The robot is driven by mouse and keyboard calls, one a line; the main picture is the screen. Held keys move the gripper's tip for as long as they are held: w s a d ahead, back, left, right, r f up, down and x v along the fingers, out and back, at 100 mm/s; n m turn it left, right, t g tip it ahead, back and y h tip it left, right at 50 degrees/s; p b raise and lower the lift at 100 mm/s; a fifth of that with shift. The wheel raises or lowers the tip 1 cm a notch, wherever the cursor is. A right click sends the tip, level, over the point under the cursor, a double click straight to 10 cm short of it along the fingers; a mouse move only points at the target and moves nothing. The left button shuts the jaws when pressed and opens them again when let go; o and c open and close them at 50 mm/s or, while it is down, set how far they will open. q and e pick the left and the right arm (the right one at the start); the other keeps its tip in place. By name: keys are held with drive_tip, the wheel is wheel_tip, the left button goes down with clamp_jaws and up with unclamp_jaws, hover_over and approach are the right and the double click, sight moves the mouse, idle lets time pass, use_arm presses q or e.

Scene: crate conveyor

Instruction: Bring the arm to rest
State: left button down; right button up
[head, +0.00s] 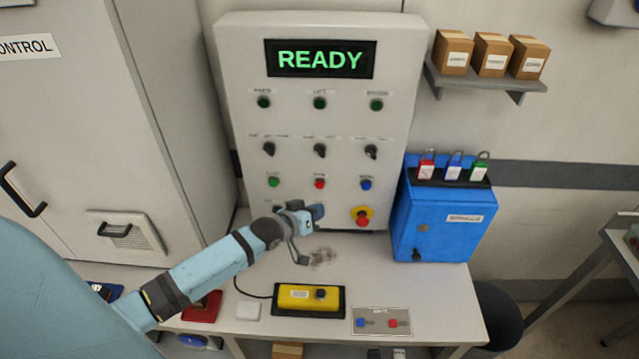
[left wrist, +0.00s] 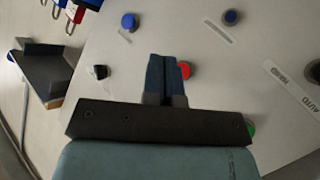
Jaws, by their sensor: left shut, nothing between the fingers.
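My left arm reaches in from the left in the head view. Its gripper (head: 316,212) is in front of the lower part of the grey control panel (head: 235,60), left of the red emergency button on the yellow base (head: 362,217). In the left wrist view the two dark blue fingers of the left gripper (left wrist: 166,68) are together and empty. They point over the panel face, partly covering a red button (left wrist: 186,70); whether they touch it cannot be told. The panel's display (head: 320,60) reads READY in green. My right gripper is not in view.
The table (head: 435,300) holds a yellow control box (head: 300,298), a small plate with blue and red pieces (head: 381,321) and a blue lock box (head: 430,225) with padlocks on top. A wall shelf (head: 490,85) carries three cartons. A grey cabinet (head: 70,120) stands left.

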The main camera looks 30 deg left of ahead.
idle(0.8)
use_arm(q)
drive_tip(key=s+d+f+m+g, duration=0.1)
drive_tip(key=s+d+f+m, duration=0.1)
drive_tip(key=s+d, duration=0.3)
drive_tip(key=s+d+f+m+g, duration=0.1)
drive_tip(key=s+d+f, duration=0.3)
drive_tip(key=s, duration=0.7)
drive_tip(key=s+d+f+m+g, duration=0.1)
drive_tip(key=s+d+f+m, duration=0.2)
drive_tip(key=s+d, duration=0.4)
drive_tip(key=shift+s, duration=1)
